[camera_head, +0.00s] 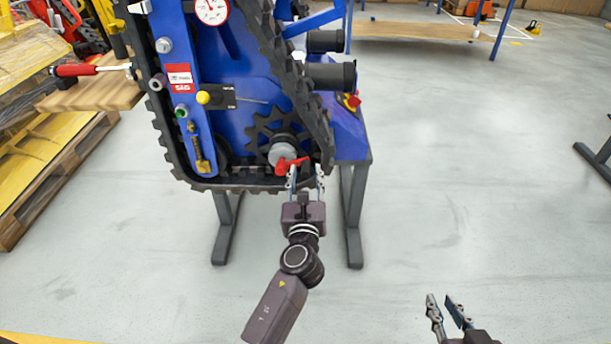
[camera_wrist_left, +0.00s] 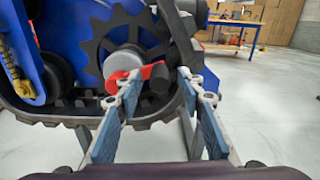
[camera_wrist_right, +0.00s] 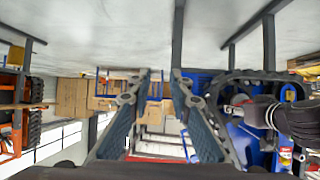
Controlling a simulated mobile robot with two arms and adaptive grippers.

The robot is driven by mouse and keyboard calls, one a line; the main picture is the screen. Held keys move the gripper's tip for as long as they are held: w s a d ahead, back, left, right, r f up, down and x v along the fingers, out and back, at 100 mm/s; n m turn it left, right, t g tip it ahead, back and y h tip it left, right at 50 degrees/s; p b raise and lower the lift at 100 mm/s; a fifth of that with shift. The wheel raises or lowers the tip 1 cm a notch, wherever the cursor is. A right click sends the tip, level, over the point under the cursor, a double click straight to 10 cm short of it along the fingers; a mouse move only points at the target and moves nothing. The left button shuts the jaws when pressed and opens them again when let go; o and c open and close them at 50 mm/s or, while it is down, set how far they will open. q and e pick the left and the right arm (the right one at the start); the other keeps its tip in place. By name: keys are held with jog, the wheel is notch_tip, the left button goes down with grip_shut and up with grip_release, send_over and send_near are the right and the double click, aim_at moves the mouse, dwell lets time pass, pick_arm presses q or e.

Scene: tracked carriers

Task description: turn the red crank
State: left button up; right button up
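The red crank (camera_head: 290,164) sits low on the blue tracked carrier, on a grey hub in front of a black toothed sprocket (camera_head: 270,132). In the left wrist view the red crank arm (camera_wrist_left: 122,79) points right, with a dark handle (camera_wrist_left: 159,78) at its end. My left gripper (camera_head: 306,177) is open, its fingertips just at the crank. In its wrist view, the dark handle appears between the two fingertips; I cannot tell if they touch it. My right gripper (camera_head: 447,308) is open and empty, over the floor at the lower right, away from the crank.
The black track (camera_head: 230,188) loops around the carrier's blue side (camera_head: 240,62), passing close below and right of the crank. Dark stand legs (camera_head: 354,215) are beneath it. A wooden pallet (camera_head: 45,180) lies at left.

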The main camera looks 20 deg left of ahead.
pick_arm(q)
jog(key=shift+c, duration=0.4)
grip_shut()
